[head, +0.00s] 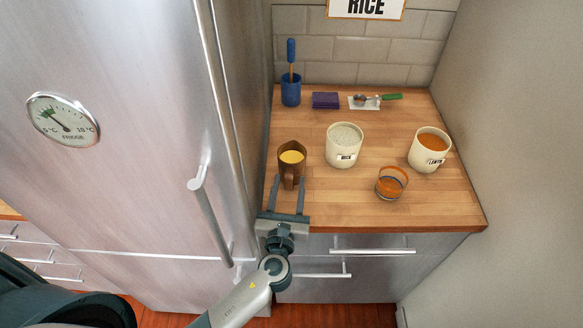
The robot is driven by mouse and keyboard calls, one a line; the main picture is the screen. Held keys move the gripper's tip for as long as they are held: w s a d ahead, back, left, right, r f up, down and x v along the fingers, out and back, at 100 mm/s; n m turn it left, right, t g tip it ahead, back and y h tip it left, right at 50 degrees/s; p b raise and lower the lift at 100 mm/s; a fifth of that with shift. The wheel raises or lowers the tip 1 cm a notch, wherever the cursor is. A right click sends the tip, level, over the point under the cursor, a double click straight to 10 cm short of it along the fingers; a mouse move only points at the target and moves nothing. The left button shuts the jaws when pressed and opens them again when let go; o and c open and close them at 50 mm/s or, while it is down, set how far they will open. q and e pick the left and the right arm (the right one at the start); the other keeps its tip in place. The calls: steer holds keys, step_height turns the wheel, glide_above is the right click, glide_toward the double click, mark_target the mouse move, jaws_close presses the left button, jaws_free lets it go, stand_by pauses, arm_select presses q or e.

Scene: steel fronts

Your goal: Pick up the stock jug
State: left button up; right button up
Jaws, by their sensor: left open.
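The stock jug is most likely the brown jug (291,159) with yellow liquid inside, standing upright at the left of the wooden counter near the fridge. Its handle faces toward me. My left gripper (288,196) is at the counter's front edge, just in front of the jug. Its two fingers point at the jug and are apart, with the handle's lower end close to or between their tips. I cannot tell whether they touch it. My right gripper is not in view.
Right of the jug stand a cream rice canister (344,146), a glass with orange contents (391,184) and a lentil canister (430,150). Behind are a blue pot (291,90), a purple block (325,100) and a scoop (361,100). The steel fridge (150,130) stands close on the left.

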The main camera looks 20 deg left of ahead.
mark_target(288, 179)
arm_select(q)
jaws_close()
steer(key=shift+r, duration=0.45)
stand_by(0.3)
steer(key=shift+r, duration=1.6)
steer(key=d+r+b, duration=0.1)
steer(key=d+r, duration=0.2)
steer(key=d, duration=0.2)
steer(key=w+d+r+b, duration=0.1)
steer(key=d+r, duration=0.3)
steer(key=d, duration=0.2)
steer(key=shift+d, duration=0.25)
steer(key=shift+d, duration=0.1)
steer(key=shift+s, duration=0.1)
